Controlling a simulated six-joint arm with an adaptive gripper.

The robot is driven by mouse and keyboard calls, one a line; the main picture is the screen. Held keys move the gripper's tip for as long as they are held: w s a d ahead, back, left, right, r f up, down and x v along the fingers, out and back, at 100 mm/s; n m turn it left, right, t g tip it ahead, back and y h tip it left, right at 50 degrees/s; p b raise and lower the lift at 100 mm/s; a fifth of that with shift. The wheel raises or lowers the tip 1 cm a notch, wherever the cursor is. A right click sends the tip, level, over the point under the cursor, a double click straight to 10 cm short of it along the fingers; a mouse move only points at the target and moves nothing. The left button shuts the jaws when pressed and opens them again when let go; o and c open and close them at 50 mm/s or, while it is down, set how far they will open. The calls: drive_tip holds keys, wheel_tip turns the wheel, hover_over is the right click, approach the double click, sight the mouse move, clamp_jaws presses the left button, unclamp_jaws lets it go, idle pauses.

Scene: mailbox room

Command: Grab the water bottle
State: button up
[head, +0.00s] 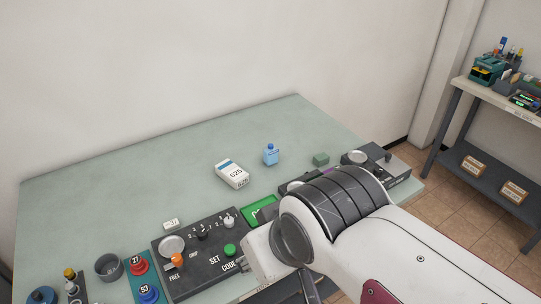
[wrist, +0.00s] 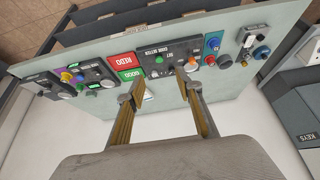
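The water bottle (head: 271,155) is small and light blue with a darker blue cap. It stands upright toward the back of the pale green table (head: 120,195), beside a white box marked 625 (head: 232,174). I cannot make out the bottle in the wrist view. My gripper (wrist: 161,82) shows in the wrist view with its two fingers spread apart and nothing between them. It is above the table, facing the control panels. In the head view my arm covers the right front of the table, and I cannot make out the fingers there.
A black control panel (head: 206,255) with knobs and buttons sits at the front of the table. A small green block (head: 321,159) stands right of the bottle. The table's back left is clear. A shelf (head: 497,98) with boxes stands at the far right.

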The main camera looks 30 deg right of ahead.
drive_tip(key=o, duration=0.3)
drive_tip(key=shift+d, duration=0.15)
